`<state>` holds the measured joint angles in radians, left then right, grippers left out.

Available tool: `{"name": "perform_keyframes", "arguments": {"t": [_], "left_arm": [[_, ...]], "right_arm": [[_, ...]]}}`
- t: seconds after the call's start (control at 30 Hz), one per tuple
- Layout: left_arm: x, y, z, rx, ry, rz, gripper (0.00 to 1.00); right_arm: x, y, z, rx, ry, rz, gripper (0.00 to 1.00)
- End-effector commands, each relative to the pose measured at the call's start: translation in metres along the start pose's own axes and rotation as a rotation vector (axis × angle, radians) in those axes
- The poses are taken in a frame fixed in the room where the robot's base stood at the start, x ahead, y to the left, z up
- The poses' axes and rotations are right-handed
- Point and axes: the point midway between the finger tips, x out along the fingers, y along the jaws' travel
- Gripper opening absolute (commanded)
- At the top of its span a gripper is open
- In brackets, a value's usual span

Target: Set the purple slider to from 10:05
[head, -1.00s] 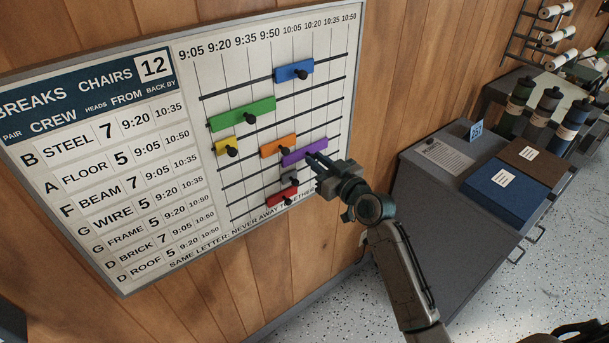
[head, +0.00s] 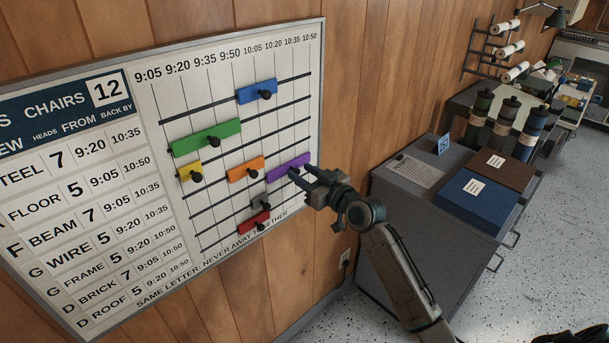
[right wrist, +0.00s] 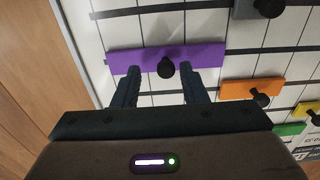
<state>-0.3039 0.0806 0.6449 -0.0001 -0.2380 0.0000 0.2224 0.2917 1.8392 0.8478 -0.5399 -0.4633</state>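The purple slider (head: 281,168) sits on one of the lower rods of the board (head: 314,120), to the right of the orange slider. Its right end is near the rods' right ends, and its left end looks near the 10:20 line. My right gripper (head: 302,176) is at its black knob. In the right wrist view the purple slider (right wrist: 190,56) lies across the top, and its knob (right wrist: 166,68) stands between my two open fingers (right wrist: 164,82). A gap shows on each side of the knob. My left gripper is not in view.
Near my right gripper are the orange slider (head: 238,175), the grey slider (head: 254,205) and the red slider (head: 246,223). Blue (head: 248,94), green (head: 190,145) and yellow (head: 183,170) sliders are farther left or higher. A grey cabinet (head: 370,230) stands at right.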

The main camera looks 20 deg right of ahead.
Motion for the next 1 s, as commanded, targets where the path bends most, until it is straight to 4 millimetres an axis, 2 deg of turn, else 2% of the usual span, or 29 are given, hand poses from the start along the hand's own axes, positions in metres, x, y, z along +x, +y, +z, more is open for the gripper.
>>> {"name": "perform_keyframes", "arguments": {"t": [0.13,0.23,0.5,0.7,1.0], "left_arm": [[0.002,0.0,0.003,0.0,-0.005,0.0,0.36],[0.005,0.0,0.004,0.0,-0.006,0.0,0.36],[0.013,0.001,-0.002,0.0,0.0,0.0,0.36],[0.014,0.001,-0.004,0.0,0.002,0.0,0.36],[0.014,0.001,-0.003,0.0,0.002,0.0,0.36]], "right_arm": [[-0.004,0.0,0.001,-0.001,-0.001,0.0,0.39],[-0.015,0.001,0.003,-0.003,-0.002,0.0,0.39],[-0.067,0.002,0.003,-0.005,-0.004,0.0,0.39],[-0.095,0.002,0.002,-0.003,-0.004,0.001,0.39],[-0.108,0.002,0.001,0.002,0.0,0.0,0.39]]}}
